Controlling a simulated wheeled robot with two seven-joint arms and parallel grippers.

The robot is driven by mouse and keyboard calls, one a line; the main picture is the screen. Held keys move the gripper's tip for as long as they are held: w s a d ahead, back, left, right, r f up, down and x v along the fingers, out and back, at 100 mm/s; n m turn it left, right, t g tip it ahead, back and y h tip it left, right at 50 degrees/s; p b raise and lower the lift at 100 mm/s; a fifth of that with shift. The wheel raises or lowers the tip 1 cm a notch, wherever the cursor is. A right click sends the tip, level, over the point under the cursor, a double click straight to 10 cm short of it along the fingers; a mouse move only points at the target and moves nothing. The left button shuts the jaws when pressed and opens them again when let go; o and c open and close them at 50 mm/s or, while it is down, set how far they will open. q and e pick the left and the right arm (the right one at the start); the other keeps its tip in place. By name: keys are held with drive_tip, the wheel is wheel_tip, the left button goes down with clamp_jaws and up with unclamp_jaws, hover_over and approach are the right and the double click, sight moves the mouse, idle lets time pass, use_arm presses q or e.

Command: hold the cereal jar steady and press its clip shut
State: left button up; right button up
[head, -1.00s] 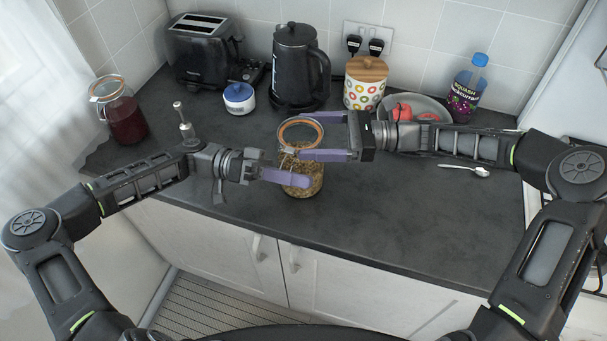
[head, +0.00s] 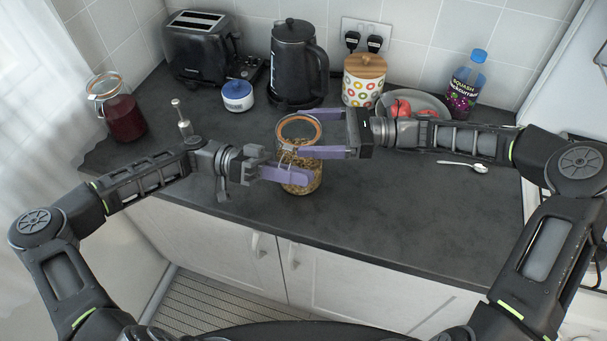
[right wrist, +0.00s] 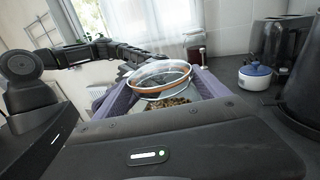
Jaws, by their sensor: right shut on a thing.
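The glass cereal jar (head: 301,187) stands on the dark counter with its cereal visible through the glass. Its round glass lid with an orange seal (head: 299,128) shows at the top; in the right wrist view the lid (right wrist: 160,78) looks tilted above the cereal. My right gripper (head: 322,133) is shut on the jar, its purple fingers either side of the upper part. My left gripper (head: 312,176) is at the jar's front, its purple fingers overlapping in view and hiding part of the glass. Thin wire of the clip (head: 287,152) shows at the front; its exact position is unclear.
A jar of red contents (head: 124,118) stands at the left, near a metal plunger-like item (head: 182,120). A toaster, blue-lidded pot (head: 238,97), kettle (head: 298,65), dotted canister (head: 363,82), bowl and squash bottle line the back. A spoon (head: 465,165) lies right. The front-right counter is clear.

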use_arm(q)
drive_tip(key=shift+o, duration=0.7)
drive_tip(key=shift+f, duration=0.15)
